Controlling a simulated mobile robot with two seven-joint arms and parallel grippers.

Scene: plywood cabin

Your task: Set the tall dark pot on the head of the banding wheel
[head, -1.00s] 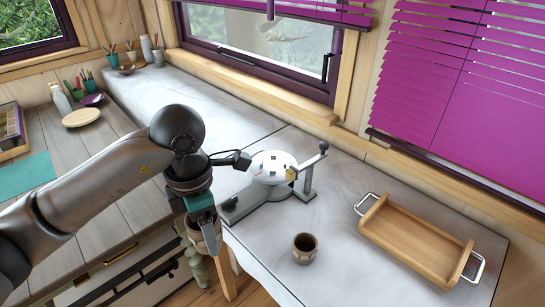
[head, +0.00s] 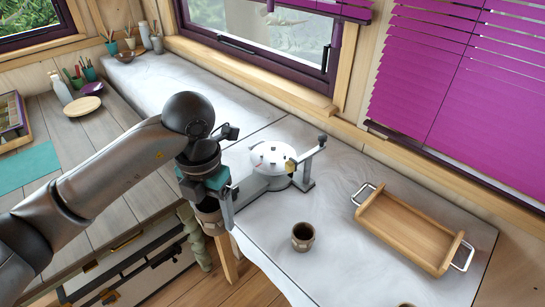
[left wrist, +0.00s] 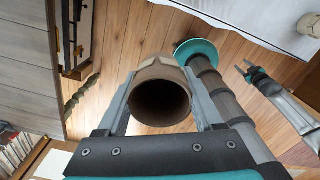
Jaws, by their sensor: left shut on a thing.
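My left gripper (head: 214,203) is shut on the tall dark pot (head: 209,220), just off the left edge of the white worktop. In the left wrist view the pot (left wrist: 160,98) sits between the two fingers with its dark open mouth facing the camera. The banding wheel (head: 272,166) has a pale round head with small dark marks and a grey base. It stands on the worktop to the right of the gripper, and the pot is apart from it. What looks like my right gripper (left wrist: 246,68) shows small in the left wrist view; its opening is unclear.
A short dark cup (head: 303,237) stands on the worktop in front of the wheel. A wooden tray (head: 388,240) with metal handles lies to the right. An upright grey arm (head: 312,163) rises at the wheel's right side. The worktop behind the wheel is clear.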

